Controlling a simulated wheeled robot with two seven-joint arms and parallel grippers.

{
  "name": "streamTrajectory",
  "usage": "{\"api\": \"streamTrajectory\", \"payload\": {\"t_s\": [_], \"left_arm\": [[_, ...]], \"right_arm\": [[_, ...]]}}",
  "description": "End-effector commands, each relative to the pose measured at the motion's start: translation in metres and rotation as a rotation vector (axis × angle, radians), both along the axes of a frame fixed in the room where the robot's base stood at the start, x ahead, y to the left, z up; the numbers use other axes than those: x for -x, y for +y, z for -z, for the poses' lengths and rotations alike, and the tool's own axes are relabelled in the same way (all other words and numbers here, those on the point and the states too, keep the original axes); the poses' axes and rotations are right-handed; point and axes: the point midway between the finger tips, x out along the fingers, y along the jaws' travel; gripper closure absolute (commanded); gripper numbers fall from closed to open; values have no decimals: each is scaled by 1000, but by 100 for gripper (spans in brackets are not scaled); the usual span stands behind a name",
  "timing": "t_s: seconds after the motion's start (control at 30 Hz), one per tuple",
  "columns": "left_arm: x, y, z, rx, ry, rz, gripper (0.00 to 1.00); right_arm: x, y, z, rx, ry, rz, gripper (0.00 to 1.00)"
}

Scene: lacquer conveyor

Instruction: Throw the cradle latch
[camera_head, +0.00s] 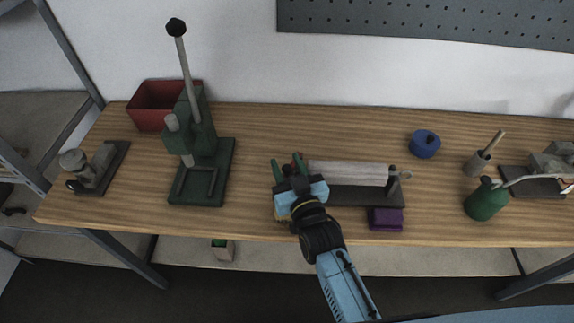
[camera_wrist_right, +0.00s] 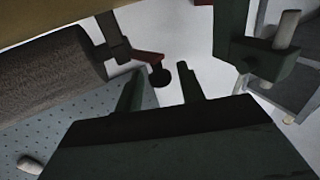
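The cradle (camera_head: 360,196) is a dark base on the bench with a pale grey roll (camera_head: 348,173) lying in it. The roll also shows at the left of the right wrist view (camera_wrist_right: 50,68). A red latch lever (camera_wrist_right: 146,57) with a black knob (camera_wrist_right: 159,76) stands by the roll's end. My right gripper (camera_head: 288,166) is at the cradle's left end, its fingers apart. In the right wrist view the knob appears between the two fingertips (camera_wrist_right: 156,80); contact cannot be told. The gripper hides much of the latch in the head view. My left gripper is not in view.
A green press (camera_head: 200,130) and a red bin (camera_head: 150,105) stand left of the gripper. A purple block (camera_head: 385,219) lies before the cradle. A blue round container (camera_head: 425,144) and a green can (camera_head: 486,202) are to the right. Bare wood lies behind the cradle.

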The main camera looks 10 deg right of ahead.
Motion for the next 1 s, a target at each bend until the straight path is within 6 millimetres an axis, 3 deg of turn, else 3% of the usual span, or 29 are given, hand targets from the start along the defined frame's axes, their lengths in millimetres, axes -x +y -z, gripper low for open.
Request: {"api": "streamTrajectory", "payload": {"t_s": [0.23,0.37,0.8,1.0], "left_arm": [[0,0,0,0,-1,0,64],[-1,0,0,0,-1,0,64],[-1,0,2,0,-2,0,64],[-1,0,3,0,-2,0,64]], "right_arm": [[4,0,2,1,6,-2,61],[17,-4,3,3,7,-1,61],[104,-24,3,2,7,-1,61],[125,-29,2,1,3,0,61]]}}
